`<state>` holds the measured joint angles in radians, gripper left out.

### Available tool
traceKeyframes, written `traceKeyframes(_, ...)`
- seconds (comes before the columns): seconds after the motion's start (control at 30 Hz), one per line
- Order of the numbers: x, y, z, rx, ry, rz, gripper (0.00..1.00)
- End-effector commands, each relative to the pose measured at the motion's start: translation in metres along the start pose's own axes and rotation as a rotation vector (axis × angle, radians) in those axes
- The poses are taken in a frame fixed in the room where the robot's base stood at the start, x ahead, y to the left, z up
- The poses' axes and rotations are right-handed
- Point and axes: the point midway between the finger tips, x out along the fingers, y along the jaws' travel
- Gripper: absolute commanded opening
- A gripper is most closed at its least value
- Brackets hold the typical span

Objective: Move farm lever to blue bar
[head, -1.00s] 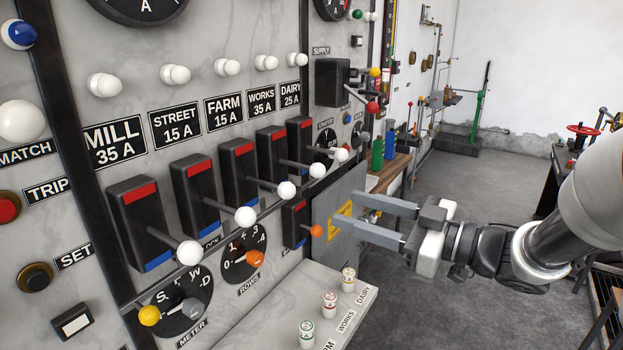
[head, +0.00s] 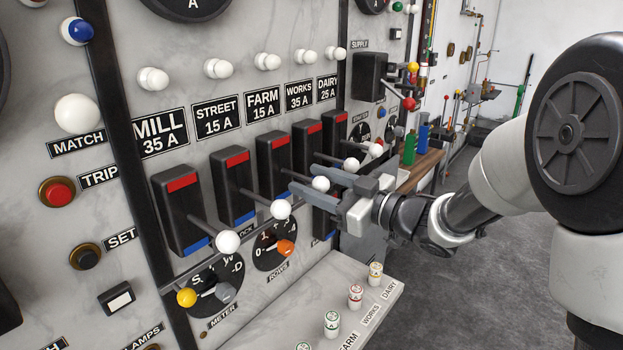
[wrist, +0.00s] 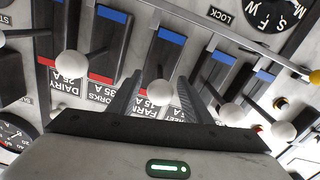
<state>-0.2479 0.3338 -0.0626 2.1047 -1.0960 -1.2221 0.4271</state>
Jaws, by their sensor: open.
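The farm lever has a white ball knob (head: 320,184) on a dark rod, out from the black farm switch box (head: 272,160). The box has a red bar at its upper end and a blue bar at its lower end. In the wrist view the farm blue bar (wrist: 172,36) shows above the knob (wrist: 160,92). My gripper (head: 304,173) is open, with one finger on each side of the farm knob. In the wrist view gaps show between the knob and both fingers (wrist: 159,85). My near finger covers part of the farm box in the head view.
The street knob (head: 280,209) and works knob (head: 351,164) stand close on either side of my fingers. The mill knob (head: 227,242) and dairy knob (head: 376,149) are farther off. Round dials (head: 275,246) sit below. A ledge (head: 300,300) with labelled fuses juts out underneath.

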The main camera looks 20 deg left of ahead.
Motion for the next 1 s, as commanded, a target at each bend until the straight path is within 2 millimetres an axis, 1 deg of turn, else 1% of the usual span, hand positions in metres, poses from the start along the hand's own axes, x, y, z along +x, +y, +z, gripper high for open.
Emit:
traceKeyframes(0.1,0.006,-0.0003,0.0006,0.002,-0.001,0.0,0.45)
traceKeyframes(0.37,0.0069,-0.0002,0.0005,0.001,-0.001,0.001,0.45)
traceKeyframes(0.47,0.0068,-0.0001,0.0005,0.001,-0.001,0.001,0.3)
traceKeyframes(0.5,0.0067,-0.0002,0.0004,0.001,0.0,0.001,0.23)
traceKeyframes(0.63,0.0066,-0.0001,0.0004,0.001,0.0,0.001,0.01)
traceKeyframes(0.67,0.0066,-0.0001,0.0004,0.001,0.0,0.001,0.0)
traceKeyframes(0.83,0.0065,-0.0003,0.0016,0.001,0.002,0.001,0.0)
traceKeyframes(1.0,0.0061,-0.0015,0.0088,0.001,0.03,0.007,0.0)
